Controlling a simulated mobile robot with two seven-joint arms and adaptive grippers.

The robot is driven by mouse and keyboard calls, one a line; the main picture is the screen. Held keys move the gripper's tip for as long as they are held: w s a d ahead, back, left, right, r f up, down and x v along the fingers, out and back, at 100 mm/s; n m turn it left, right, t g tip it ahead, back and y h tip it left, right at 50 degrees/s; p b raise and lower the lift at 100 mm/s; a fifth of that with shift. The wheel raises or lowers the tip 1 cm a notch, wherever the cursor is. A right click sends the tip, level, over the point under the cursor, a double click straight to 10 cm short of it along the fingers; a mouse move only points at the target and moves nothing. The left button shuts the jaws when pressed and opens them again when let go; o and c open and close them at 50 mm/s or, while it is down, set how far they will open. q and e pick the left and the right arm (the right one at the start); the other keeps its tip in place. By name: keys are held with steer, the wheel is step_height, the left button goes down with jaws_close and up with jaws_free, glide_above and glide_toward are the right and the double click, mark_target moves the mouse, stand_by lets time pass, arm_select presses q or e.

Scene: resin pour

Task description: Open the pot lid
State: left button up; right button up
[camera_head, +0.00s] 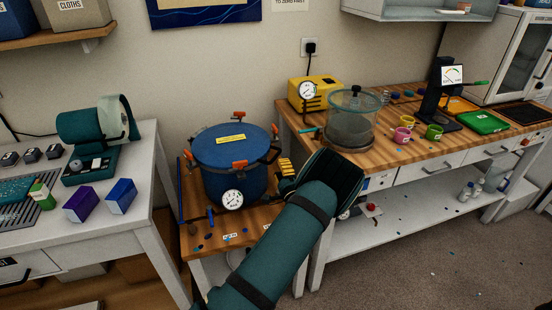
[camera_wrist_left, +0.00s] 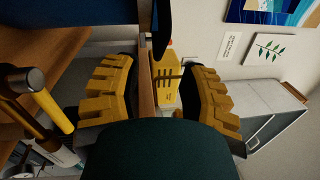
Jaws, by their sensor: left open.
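The blue pot (camera_head: 235,180) stands on a low wooden-topped table in the head view. Its blue lid (camera_head: 220,150) is on, with a yellow label, orange clamps around the rim and dark handles at the side. A round gauge (camera_head: 232,199) is on the pot's front. My left gripper (camera_head: 286,170) is just right of the pot, near the lid's right side; I cannot tell whether it touches. In the left wrist view its yellow fingers (camera_wrist_left: 161,68) are apart, with a dark bar (camera_wrist_left: 161,28) beyond them, possibly a pot handle. My right gripper is out of view.
A clear vessel (camera_head: 350,125) and a yellow box with a gauge (camera_head: 308,93) stand on the bench to the right, close beyond my gripper. Cups and a green tray (camera_head: 484,122) are further right. A white table (camera_head: 150,190) stands left. Small bits lie before the pot.

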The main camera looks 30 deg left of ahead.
mark_target(275, 156)
arm_select(q)
steer(key=x, duration=0.6)
steer(key=shift+w+a+r+b, duration=0.1)
steer(key=shift+w+a+b, duration=0.1)
steer(key=shift+w+b, duration=0.15)
steer(key=shift+s, duration=0.1)
jaws_close()
